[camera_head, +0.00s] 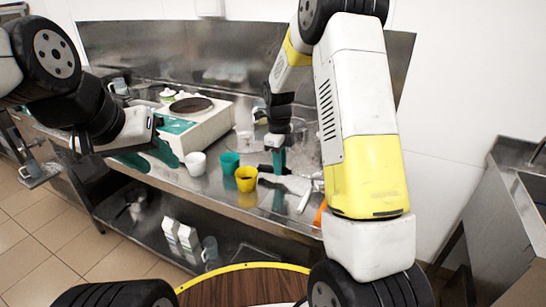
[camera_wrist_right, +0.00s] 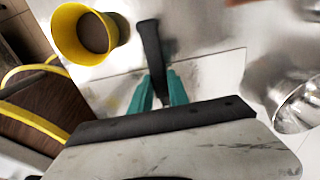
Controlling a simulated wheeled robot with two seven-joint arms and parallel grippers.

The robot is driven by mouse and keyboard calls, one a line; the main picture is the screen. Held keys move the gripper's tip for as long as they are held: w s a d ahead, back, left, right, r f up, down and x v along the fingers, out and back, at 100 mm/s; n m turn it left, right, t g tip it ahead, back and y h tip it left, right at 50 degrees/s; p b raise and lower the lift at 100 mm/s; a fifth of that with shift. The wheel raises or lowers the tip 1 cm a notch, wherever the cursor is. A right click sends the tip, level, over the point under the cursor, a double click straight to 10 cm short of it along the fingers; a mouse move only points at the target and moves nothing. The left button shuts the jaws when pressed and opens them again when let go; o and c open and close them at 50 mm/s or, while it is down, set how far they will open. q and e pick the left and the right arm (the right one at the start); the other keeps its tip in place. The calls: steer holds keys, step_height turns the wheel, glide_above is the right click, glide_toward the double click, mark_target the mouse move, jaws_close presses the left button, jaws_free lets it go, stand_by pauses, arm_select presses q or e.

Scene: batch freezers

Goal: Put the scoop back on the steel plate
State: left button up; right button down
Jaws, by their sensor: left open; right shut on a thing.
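My right gripper (camera_head: 279,160) is low over the counter, just right of the cups. Its teal fingers (camera_wrist_right: 162,90) are shut on the scoop's black handle (camera_wrist_right: 150,48). In the head view the dark handle (camera_head: 264,168) sticks out left of the fingers. The rest of the scoop is hard to make out. The pale steel plate (camera_wrist_right: 210,72) lies below the handle; it also shows in the head view (camera_head: 291,184). I cannot tell whether the scoop touches it. My left gripper (camera_head: 148,160) is open and empty by the counter's front edge at the left.
A yellow cup (camera_head: 246,180) stands close left of the right gripper, with a teal cup (camera_head: 229,162) and a white cup (camera_head: 195,163) further left. A shiny metal bowl (camera_wrist_right: 300,105) is on the other side. A white machine (camera_head: 205,122) stands behind the cups.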

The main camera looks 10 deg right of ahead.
steer(key=shift+f, duration=0.25)
steer(key=shift+f, duration=0.1)
steer(key=c, duration=1.3)
jaws_free()
steer(key=shift+o, duration=0.2)
